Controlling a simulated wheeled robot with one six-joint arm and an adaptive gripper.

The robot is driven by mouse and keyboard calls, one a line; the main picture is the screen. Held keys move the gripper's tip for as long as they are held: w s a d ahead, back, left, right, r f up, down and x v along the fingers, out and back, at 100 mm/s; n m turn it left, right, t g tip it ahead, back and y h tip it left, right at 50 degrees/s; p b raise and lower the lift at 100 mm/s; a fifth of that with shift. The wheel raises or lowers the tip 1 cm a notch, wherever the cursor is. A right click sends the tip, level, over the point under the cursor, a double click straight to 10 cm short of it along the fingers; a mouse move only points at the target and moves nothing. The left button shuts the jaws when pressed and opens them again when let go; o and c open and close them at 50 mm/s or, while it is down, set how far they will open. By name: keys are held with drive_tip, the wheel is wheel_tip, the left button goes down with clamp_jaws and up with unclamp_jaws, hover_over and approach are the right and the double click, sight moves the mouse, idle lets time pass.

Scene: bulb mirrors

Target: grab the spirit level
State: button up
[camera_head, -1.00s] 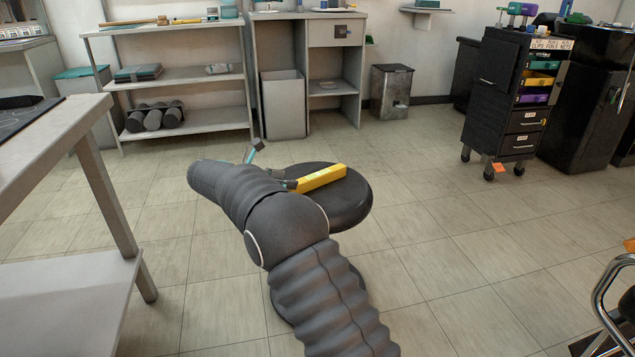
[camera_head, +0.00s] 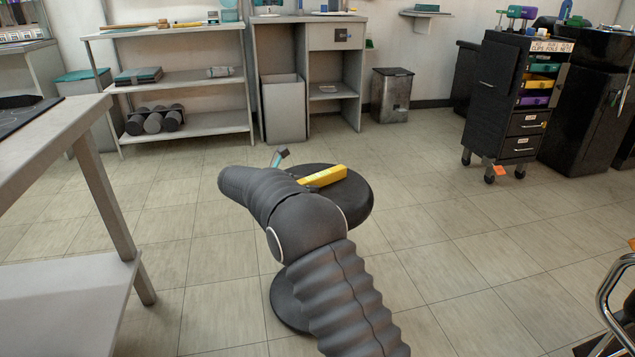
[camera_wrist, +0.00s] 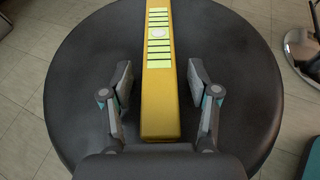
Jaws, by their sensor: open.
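The spirit level is a yellow bar (camera_head: 323,176) lying on the round black stool seat (camera_head: 352,207). In the wrist view the yellow bar (camera_wrist: 159,95) runs up the middle, with pale green panels and a white round spot on its top face. My gripper (camera_wrist: 159,88) is open, with one finger on each side of the bar and a gap on both sides. I cannot tell how high the fingers are above the seat. In the head view my arm hides most of the gripper; one finger (camera_head: 281,157) shows at the stool's left.
A grey workbench (camera_head: 75,125) stands at the left. Shelves (camera_head: 185,75) and a desk line the back wall. A black drawer cart (camera_head: 508,105) stands at the right back. A chrome chair frame (camera_head: 606,300) is at the lower right. The floor around the stool is mostly clear.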

clamp_jaws()
drive_tip(key=shift+r, duration=0.1)
